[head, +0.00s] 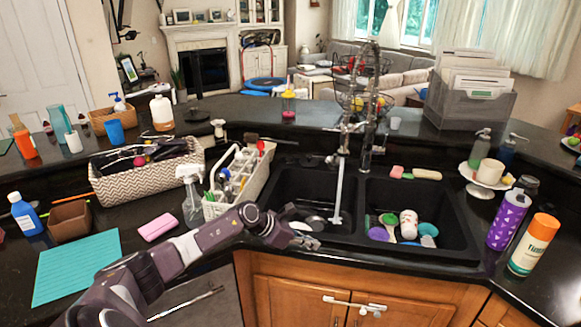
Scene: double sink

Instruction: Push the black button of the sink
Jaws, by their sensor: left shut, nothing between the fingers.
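The black double sink (350,205) is set in the black counter. Its left basin holds some dishes under the tall spring faucet (338,190). Its right basin holds a white cup, brushes and coloured pieces. I cannot pick out the black button for certain against the dark sink and counter. My left gripper (306,240) is shut and empty. In the picture it overlaps the front edge of the left basin; its exact height above it is unclear. My right gripper is not in view.
A white caddy of utensils (236,190) and a clear spray bottle (191,200) stand left of the sink. A patterned basket (130,190) is farther left. A purple bottle (508,218) and an orange-capped can (533,245) stand to the right.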

